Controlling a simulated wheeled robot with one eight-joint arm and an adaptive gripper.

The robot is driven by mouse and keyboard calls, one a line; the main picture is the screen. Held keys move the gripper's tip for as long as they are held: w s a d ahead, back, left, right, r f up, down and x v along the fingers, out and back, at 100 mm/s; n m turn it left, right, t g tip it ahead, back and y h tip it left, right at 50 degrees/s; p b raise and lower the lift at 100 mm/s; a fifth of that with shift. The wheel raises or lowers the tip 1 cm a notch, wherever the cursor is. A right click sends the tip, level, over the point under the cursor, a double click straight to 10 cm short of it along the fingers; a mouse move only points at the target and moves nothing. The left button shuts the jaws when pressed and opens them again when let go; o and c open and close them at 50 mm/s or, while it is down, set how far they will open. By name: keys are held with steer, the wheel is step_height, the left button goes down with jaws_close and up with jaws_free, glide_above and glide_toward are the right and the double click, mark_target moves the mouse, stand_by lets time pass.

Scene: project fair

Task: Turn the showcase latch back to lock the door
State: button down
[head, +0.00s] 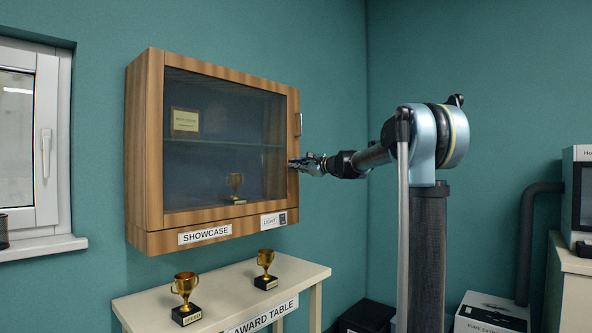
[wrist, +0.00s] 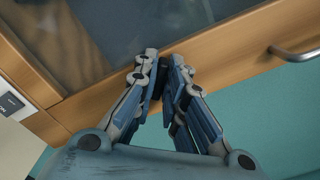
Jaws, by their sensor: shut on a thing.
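The showcase (head: 145,150) is a wooden wall cabinet with a glass door (head: 225,120); the door looks closed against the frame. My gripper (head: 296,164) is at the right side of the door frame, below the metal handle (head: 298,124). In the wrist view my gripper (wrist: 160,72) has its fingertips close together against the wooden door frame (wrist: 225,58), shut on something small. The handle (wrist: 295,52) also shows in the wrist view, to the right.
A small trophy (head: 235,184) and a plaque (head: 185,121) are inside the showcase. Two trophies stand on the award table (head: 218,290) below. A light switch-like label (head: 273,219) is on the lower frame. Equipment and boxes (head: 492,312) are at the right.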

steer(key=shift+f+n, duration=0.2)
steer(key=shift+n, duration=3.6)
steer(key=shift+s, duration=0.1)
steer(key=shift+f+n, duration=0.1)
steer(key=shift+n, duration=0.2)
steer(key=c, duration=1.7)
jaws_free()
steer(key=shift+a, duration=0.15)
steer(key=v, duration=1.2)
